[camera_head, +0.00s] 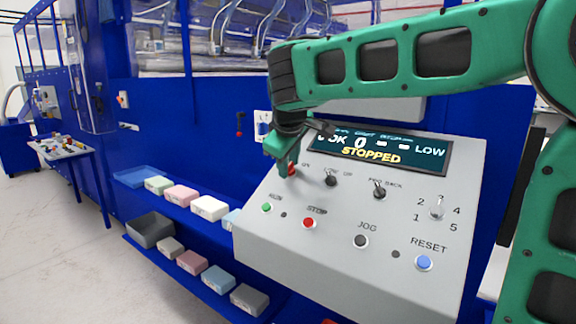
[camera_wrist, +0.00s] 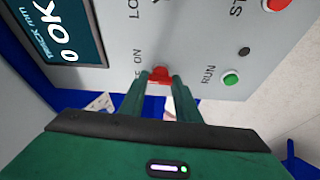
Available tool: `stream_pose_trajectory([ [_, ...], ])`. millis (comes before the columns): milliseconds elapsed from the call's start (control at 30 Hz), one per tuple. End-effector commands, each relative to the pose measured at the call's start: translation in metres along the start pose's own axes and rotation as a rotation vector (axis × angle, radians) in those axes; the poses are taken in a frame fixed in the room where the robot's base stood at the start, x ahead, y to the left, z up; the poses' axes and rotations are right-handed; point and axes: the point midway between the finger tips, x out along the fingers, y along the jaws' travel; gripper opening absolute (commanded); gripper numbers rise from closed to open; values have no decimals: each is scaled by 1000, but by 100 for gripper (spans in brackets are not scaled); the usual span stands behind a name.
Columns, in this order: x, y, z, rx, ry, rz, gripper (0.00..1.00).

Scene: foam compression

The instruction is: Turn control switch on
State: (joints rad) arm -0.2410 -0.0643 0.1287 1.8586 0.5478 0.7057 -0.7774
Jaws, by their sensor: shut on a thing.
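The control switch (camera_wrist: 159,74) is a red knob on the grey panel, with the label "ON" beside it in the wrist view. In the head view the red switch (camera_head: 291,170) shows only partly, at the upper left of the panel. My gripper (camera_wrist: 160,80) has its two green fingers on either side of the knob and is shut on it. In the head view my gripper (camera_head: 283,153) comes down at the panel's upper left and hides part of the switch. The display (camera_head: 384,153) reads "STOPPED" in yellow.
The panel (camera_head: 330,275) also carries a green RUN button (camera_head: 266,207), a red STOP button (camera_head: 308,223), two black knobs (camera_head: 331,180) (camera_head: 379,191), a JOG button (camera_head: 361,241) and a blue RESET button (camera_head: 424,262). Shelves with foam blocks (camera_head: 209,207) stand left of it.

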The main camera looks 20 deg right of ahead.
Motion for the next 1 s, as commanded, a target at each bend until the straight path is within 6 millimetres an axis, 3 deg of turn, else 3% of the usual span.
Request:
stream_pose_trajectory([
  [500, -1, -2, -5, 413, 11, 166, 7],
  [1000, -1, -3, -5, 583, 11, 231, 7],
])
